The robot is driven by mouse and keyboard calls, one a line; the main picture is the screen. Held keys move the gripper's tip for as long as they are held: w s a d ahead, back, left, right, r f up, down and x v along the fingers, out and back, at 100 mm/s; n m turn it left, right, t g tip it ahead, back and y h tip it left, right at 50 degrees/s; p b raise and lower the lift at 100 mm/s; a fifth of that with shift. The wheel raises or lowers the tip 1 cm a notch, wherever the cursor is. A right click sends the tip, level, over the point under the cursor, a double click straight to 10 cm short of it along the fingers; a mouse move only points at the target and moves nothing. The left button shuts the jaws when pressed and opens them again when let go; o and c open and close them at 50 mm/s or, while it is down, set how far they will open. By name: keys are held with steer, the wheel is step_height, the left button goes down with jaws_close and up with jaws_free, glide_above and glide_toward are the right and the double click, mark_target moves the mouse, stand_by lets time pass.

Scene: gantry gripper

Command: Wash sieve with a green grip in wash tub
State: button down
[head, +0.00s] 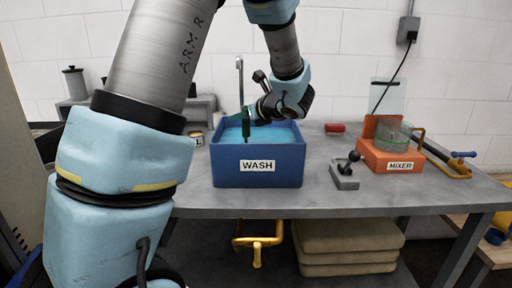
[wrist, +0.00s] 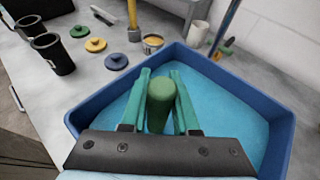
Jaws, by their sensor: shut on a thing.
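The blue wash tub (head: 258,176), labelled WASH, stands on the grey table and holds light-blue water. My gripper (head: 249,113) is over the tub, pointing down. It also shows in the wrist view (wrist: 159,78), where its green fingers are shut on an upright green grip (wrist: 160,104). The green grip (head: 246,126) shows in the head view too, inside the tub's outline near the water. The sieve's bowl is not visible in either view. I cannot tell how deep it is in the water.
An orange mixer (head: 390,158) and a grey lever box (head: 344,177) stand right of the tub, with free table between. In the wrist view, black cups (wrist: 52,52), coloured lids (wrist: 95,45) and a white mug (wrist: 198,33) stand beyond the tub. A tap rises behind it.

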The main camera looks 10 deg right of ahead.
steer(key=shift+r, duration=0.3)
step_height(320, 180, up, 13)
steer(key=p, duration=1)
stand_by(1.2)
